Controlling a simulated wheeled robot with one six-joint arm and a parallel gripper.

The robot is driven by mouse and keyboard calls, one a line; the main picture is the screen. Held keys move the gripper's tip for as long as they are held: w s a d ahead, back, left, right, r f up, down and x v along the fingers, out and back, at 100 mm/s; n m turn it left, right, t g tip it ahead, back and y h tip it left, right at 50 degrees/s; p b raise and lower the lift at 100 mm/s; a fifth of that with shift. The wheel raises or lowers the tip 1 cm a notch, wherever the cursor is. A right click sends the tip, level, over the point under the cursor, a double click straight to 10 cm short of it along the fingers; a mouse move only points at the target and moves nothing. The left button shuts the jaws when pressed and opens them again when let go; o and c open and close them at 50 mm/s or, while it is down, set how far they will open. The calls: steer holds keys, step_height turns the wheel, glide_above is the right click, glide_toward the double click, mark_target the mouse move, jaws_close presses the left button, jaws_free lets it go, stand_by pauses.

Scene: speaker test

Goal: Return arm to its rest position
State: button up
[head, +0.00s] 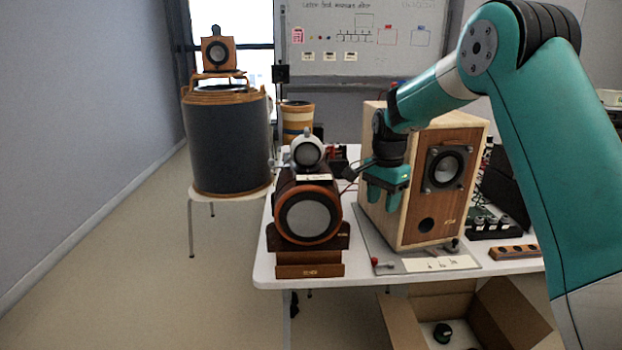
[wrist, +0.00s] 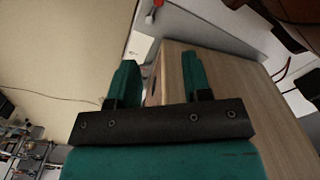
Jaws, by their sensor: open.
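My teal arm reaches in from the right in the head view. My gripper (head: 386,200) hangs with its fingers downward, in front of the left side of the wooden box speaker (head: 408,225). The pale wooden side of the box speaker (wrist: 232,85) lies just beyond the right finger. I cannot tell whether the finger touches it.
A round dark-wood speaker (head: 308,218) stands on the white table (head: 262,268) left of my gripper. A large cylindrical speaker (head: 228,145) stands on a stool further left. An open cardboard box (head: 402,325) is below the table. The floor at left is clear.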

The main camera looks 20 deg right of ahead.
steer(key=s+a+r+n+y+p, duration=0.1)
steer(key=s+a+r+n+p, duration=0.1)
steer(key=s+a+r+n, duration=0.5)
steer(key=s+a+r+n+y+p, duration=0.1)
steer(key=s+a+r+n+p, duration=0.1)
steer(key=s+a+r+n, duration=0.5)
steer(key=s+a+n+y+p, duration=0.1)
steer(key=s+a+n, duration=0.2)
steer(key=s, duration=0.6)
steer(key=s+a+n+y+p, duration=0.1)
steer(key=s+a+n, duration=0.3)
steer(key=s, duration=0.6)
steer(key=shift+s+a, duration=0.25)
steer(key=shift+a, duration=0.65)
steer(key=shift+s, duration=0.1)
